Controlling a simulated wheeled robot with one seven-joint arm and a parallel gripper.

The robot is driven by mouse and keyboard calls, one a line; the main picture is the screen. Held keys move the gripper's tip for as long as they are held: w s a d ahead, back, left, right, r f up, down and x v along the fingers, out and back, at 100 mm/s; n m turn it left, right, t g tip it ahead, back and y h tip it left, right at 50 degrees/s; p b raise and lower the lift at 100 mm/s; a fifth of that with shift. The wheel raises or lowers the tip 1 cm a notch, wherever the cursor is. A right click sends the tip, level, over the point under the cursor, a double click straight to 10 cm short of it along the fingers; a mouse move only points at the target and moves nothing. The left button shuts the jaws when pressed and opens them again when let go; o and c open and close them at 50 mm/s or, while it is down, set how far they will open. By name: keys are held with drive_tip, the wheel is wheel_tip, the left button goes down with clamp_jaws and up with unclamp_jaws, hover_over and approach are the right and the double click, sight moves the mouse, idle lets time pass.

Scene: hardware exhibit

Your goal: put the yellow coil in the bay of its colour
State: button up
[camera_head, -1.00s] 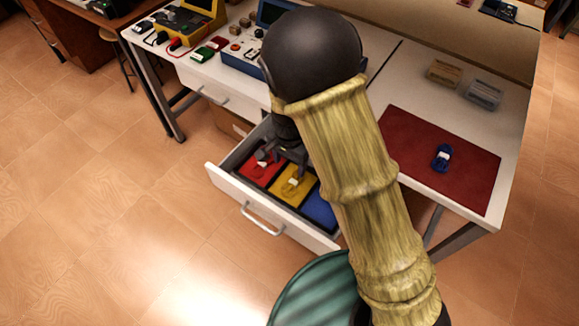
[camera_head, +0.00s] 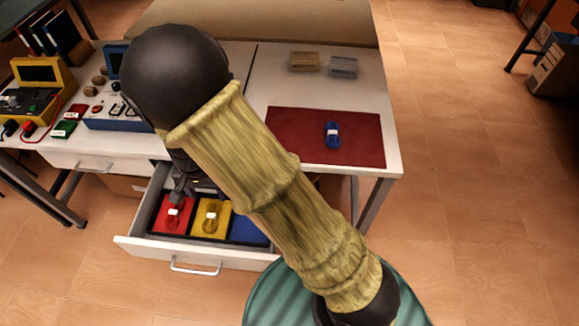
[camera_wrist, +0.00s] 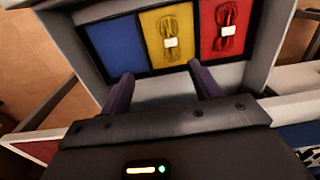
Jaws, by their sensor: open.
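The yellow coil (camera_head: 211,216) with a white band lies in the yellow bay (camera_head: 200,230), the middle bay of the open drawer. In the wrist view the yellow coil (camera_wrist: 169,38) lies flat in the yellow bay (camera_wrist: 150,55), ahead of my fingers. My gripper (camera_wrist: 160,78) is open, with nothing between its two fingers, and stands apart from the coil. In the head view my gripper (camera_head: 181,188) is over the back of the drawer near the red bay, partly hidden by my arm.
A red coil (camera_head: 173,213) lies in the red bay. The blue bay (camera_head: 247,231) looks empty. A blue coil (camera_head: 332,135) lies on a dark red mat (camera_head: 290,125) on the table. Two small boxes (camera_head: 304,62) (camera_head: 343,67) stand behind it. The drawer front (camera_head: 150,250) stands out from the table.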

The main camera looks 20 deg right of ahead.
drive_tip(key=s+d+r+n+t, duration=0.1)
drive_tip(key=s+d+r, duration=0.1)
drive_tip(key=d, duration=0.5)
drive_tip(key=s+d+r+n, duration=0.1)
drive_tip(key=s+d+r, duration=0.2)
drive_tip(key=d+r, duration=0.2)
drive_tip(key=s+d+r+n+t, duration=0.1)
drive_tip(key=d+r, duration=0.3)
drive_tip(key=d, duration=0.6)
drive_tip(key=shift+s+d+r+n+t, duration=0.2)
drive_tip(key=shift+s+d+n+t, duration=0.15)
drive_tip(key=shift+s+n, duration=0.35)
drive_tip(key=shift+s+d, duration=0.1)
